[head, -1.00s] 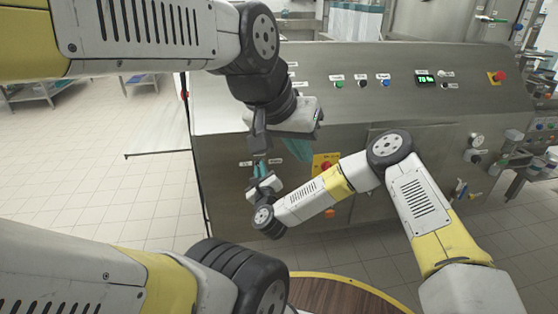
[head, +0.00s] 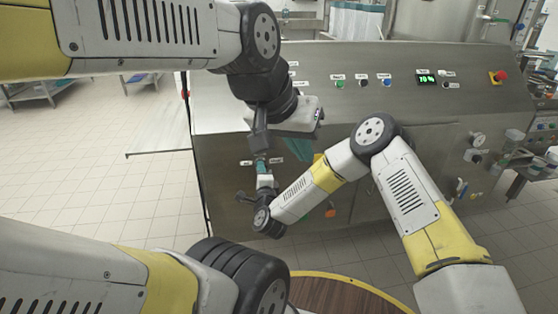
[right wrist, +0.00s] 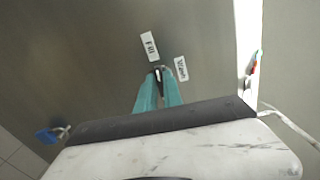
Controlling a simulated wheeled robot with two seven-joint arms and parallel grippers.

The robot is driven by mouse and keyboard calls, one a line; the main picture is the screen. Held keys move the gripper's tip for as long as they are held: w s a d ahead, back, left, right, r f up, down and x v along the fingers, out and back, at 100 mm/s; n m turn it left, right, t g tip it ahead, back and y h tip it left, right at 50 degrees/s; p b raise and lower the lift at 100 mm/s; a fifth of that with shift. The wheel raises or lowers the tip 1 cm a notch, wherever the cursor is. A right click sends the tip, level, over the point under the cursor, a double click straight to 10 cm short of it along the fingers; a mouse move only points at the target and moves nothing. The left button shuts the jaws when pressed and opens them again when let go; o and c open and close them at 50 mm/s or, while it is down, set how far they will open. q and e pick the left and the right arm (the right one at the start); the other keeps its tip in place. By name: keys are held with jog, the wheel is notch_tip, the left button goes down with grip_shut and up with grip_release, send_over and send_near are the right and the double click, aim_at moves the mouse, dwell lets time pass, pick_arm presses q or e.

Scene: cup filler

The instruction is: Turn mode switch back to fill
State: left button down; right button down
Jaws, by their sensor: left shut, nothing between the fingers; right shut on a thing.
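The mode switch (right wrist: 158,73) is a small dark knob on the machine's steel front. It sits between a "Fill" label (right wrist: 150,47) and a second label (right wrist: 181,69) too small to read surely. My right gripper (right wrist: 158,84) has its teal fingers shut on the knob, which they mostly cover. In the head view this gripper (head: 262,166) points up at the front panel, between two small labels. The knob's setting is not clear. My left gripper (head: 298,150) is shut and empty, up and right of the right gripper, in front of the panel.
The sloped panel above carries green (head: 339,84), black (head: 363,83) and blue (head: 387,82) buttons, a green-lit display (head: 426,78) and a red emergency stop (head: 501,76). My right forearm crosses the lower front. Open tiled floor (head: 110,180) lies left.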

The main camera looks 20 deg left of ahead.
jog(key=shift+n, duration=0.7)
jog(key=c, duration=1.5)
grip_release()
jog(key=shift+s, duration=0.15)
jog(key=v, duration=0.7)
jog(key=shift+s+d, duration=0.25)
jog(key=shift+w, duration=0.1)
